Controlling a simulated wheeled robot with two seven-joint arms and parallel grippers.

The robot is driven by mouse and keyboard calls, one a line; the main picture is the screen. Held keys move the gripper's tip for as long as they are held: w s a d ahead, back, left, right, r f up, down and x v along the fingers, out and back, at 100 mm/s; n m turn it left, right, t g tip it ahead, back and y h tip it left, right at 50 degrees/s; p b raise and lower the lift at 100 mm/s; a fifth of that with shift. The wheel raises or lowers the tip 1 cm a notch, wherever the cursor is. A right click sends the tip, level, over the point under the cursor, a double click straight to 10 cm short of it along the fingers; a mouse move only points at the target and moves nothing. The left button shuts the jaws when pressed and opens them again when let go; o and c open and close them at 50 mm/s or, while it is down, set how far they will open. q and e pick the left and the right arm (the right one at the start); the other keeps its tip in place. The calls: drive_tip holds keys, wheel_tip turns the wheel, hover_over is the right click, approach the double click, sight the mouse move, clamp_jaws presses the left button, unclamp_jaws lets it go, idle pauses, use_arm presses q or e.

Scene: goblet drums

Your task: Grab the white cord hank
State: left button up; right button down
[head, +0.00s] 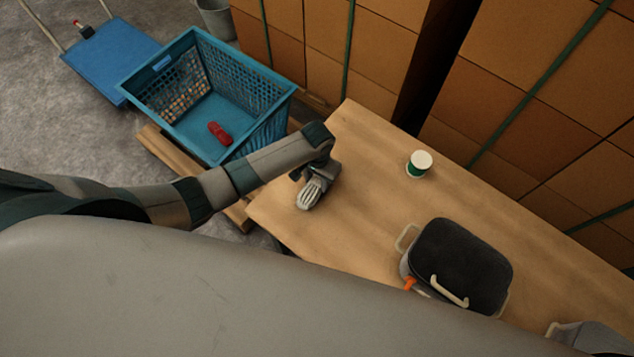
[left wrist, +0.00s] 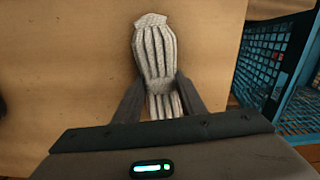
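The white cord hank (left wrist: 156,52) lies on the wooden table, a bundle of pale looped strands with a narrower wrapped middle. In the head view the hank (head: 312,192) is near the table's left end, partly hidden by my left gripper (head: 304,176). In the left wrist view my left gripper (left wrist: 160,82) points down at the hank, with one dark finger on each side of its middle. The fingers stand apart, very close to the cord; I see no clear grip on it. My right gripper is not in view.
On the table (head: 365,215) stand a green-and-white spool (head: 419,164) and a dark-lidded pot (head: 460,265) with pale handles. A blue crate (head: 270,112) holding a red item (head: 219,133) stands beyond the table's left end. Stacked cartons (head: 540,80) border the back.

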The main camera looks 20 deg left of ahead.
sight(317, 180)
use_arm(q)
drive_tip(key=shift+r, duration=0.2)
drive_tip(key=shift+r, duration=0.55)
wheel_tip(317, 180, up, 2)
drive_tip(key=shift+r+b, duration=0.1)
drive_tip(key=shift+b, duration=0.3)
drive_tip(key=s+d+r+b, duration=0.1)
drive_tip(key=s+d+r, duration=0.2)
drive_tip(key=s+r, duration=0.4)
drive_tip(key=s, duration=0.4)
drive_tip(key=shift+d+r, duration=0.2)
drive_tip(key=shift+d, duration=0.15)
drive_tip(key=shift+a, duration=0.1)
